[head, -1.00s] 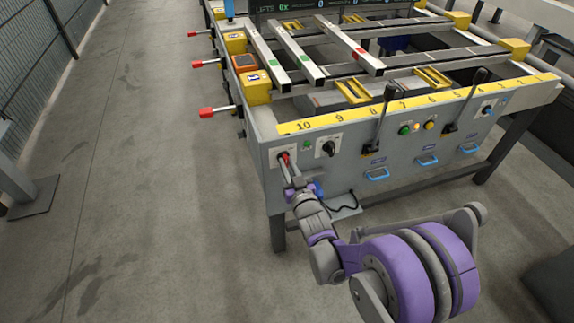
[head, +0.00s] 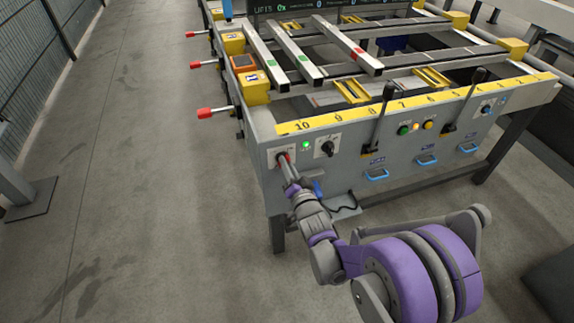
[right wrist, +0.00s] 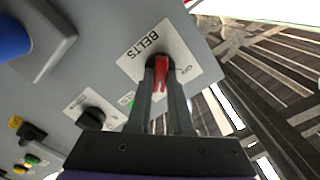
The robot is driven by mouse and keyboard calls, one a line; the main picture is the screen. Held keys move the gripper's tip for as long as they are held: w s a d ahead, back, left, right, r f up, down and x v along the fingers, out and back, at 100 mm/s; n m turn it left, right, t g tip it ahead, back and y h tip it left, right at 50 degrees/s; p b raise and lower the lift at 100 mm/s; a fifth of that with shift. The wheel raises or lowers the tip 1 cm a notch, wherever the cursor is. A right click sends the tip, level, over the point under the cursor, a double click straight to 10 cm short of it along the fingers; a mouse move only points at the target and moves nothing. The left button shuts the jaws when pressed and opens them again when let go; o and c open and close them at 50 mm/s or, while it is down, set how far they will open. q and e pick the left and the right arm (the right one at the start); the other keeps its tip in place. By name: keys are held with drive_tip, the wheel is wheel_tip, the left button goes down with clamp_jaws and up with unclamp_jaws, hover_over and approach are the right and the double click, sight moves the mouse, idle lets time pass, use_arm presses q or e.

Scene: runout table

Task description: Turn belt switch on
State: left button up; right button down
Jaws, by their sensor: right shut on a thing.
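The belt switch (right wrist: 161,72) is a red handle on a white plate lettered BELTS, at the left end of the table's grey front panel. In the head view the switch (head: 283,157) is mostly hidden by my gripper. My right gripper (head: 287,166) reaches it from the front. In the right wrist view the fingers of the gripper (right wrist: 161,85) are closed around the red handle. A small green lamp (head: 306,145) glows beside the switch plate. My left gripper is not in view.
A black knob (head: 326,148) sits right of the green lamp. Black levers (head: 381,115), lit buttons (head: 415,127) and blue handles (head: 376,174) follow along the panel. Red-tipped rods (head: 206,112) stick out on the left side. The floor at left is clear.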

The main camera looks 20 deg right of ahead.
drive_tip(key=shift+m, duration=0.3)
drive_tip(key=c, duration=0.8)
unclamp_jaws()
drive_tip(key=s, duration=0.5)
drive_tip(key=s+p, duration=0.1)
drive_tip(key=s, duration=0.5)
drive_tip(key=shift+d, duration=0.2)
